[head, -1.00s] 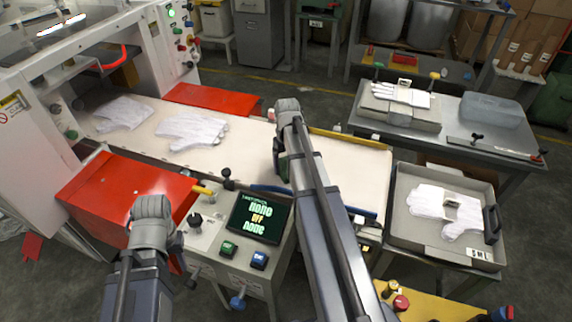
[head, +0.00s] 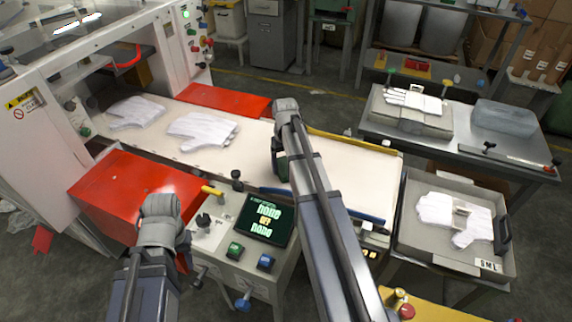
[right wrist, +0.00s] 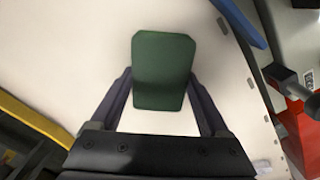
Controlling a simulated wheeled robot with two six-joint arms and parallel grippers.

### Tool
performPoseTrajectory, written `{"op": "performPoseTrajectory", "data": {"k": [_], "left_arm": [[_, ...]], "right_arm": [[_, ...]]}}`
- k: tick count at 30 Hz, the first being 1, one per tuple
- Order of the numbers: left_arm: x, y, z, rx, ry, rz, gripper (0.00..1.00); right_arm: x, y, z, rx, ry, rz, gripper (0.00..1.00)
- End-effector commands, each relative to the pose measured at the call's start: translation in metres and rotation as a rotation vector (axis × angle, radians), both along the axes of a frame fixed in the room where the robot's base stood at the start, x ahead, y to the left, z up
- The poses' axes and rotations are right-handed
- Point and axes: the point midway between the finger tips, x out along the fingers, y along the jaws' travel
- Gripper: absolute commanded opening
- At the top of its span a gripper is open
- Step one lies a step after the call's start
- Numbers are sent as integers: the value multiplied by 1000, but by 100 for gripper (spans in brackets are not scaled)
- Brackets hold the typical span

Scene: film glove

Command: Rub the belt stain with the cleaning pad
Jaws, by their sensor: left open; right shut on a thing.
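The cleaning pad is a dark green block (right wrist: 163,70) between the fingers of my right gripper (right wrist: 163,88). My right gripper also shows in the head view (head: 278,152), over the pale belt (head: 335,175), with a little of the pad's green at its lower end. The right gripper is shut on the pad. The pad is at or just above the belt; I cannot tell if it touches. No stain shows on the visible belt; the pad and arm hide part of it. My left gripper (head: 186,258) is open, largely hidden behind its own wrist, near the red cover (head: 125,195).
Two white gloves (head: 203,128) lie on the belt's left part. A control panel with a screen (head: 265,218) and knobs stands at the belt's near edge. A grey tray with gloves (head: 410,235) stands right. A blue bar (head: 325,205) edges the belt.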

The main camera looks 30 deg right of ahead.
Motion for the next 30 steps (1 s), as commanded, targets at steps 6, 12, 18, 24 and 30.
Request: {"op": "performPoseTrajectory", "data": {"k": [6,12,18,24,30], "left_arm": [[0,0,21,0,0,0,41],[0,0,40,0,0,0,41],[0,0,58,0,0,0,41],[0,0,59,0,0,0,41],[0,0,60,0,0,0,41]], "right_arm": [[0,0,21,0,0,0,35],[0,0,40,0,0,0,35],[0,0,58,0,0,0,35],[0,0,59,0,0,0,35],[0,0,60,0,0,0,35]]}}
